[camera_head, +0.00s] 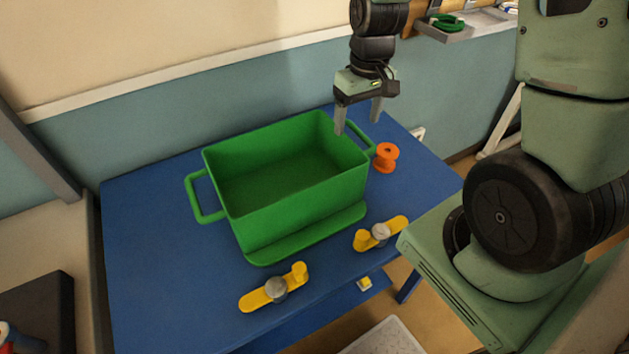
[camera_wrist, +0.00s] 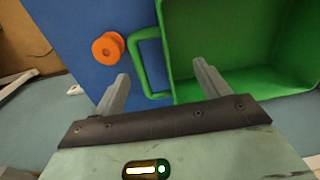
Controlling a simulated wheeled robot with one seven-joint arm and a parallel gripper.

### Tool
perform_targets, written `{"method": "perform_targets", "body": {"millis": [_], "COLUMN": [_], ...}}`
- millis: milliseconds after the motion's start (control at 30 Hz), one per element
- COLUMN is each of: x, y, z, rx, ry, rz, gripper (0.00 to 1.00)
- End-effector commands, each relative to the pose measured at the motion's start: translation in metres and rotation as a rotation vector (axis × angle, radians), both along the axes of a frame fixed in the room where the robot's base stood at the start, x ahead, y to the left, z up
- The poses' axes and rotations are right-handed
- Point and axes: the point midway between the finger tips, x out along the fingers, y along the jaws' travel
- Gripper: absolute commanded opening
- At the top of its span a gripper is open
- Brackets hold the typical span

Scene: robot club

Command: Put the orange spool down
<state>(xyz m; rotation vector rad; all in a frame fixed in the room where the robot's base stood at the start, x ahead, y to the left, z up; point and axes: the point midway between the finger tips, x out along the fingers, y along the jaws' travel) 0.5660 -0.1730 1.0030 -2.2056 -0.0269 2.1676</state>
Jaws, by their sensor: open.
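The orange spool (camera_head: 386,157) stands upright on the blue table, just right of the green bin's right handle. It also shows in the wrist view (camera_wrist: 108,48), beyond my left finger and beside the bin handle. My gripper (camera_head: 358,118) is open and empty. It hangs above the back right corner of the green bin (camera_head: 300,205). In the wrist view my two fingers (camera_wrist: 161,88) are spread apart, with the bin's handle and rim between and beyond them. The spool is clear of both fingers.
Two yellow pieces with grey knobs, one at the front left (camera_head: 273,288) and one at the front right (camera_head: 381,234), lie in front of the bin. The blue table (camera_head: 150,270) is bare at the left. A grey wall tray (camera_head: 470,25) holds a green item.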

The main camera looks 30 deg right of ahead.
Motion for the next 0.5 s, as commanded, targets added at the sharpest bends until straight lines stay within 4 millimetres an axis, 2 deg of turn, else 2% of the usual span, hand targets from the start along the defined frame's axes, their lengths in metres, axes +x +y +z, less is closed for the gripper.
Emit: {"method": "perform_targets", "body": {"millis": [33, 100, 200, 300, 433, 467, 500], "x": [-0.006, -0.027, -0.070, -0.116, -0.158, -0.164, -0.170], "y": [0.046, 0.104, 0.167, 0.206, 0.228, 0.231, 0.233], "z": [0.016, 0.035, 0.057, 0.071, 0.080, 0.081, 0.082], "rx": [0.012, 0.026, 0.031, 0.024, 0.008, 0.005, 0.002], "ry": [-0.013, -0.016, -0.017, -0.017, -0.016, -0.016, -0.017], "rz": [0.099, 0.225, 0.391, 0.531, 0.647, 0.664, 0.679], "gripper": [0.75, 0.75, 0.75, 0.75, 0.75, 0.72, 0.63]}}
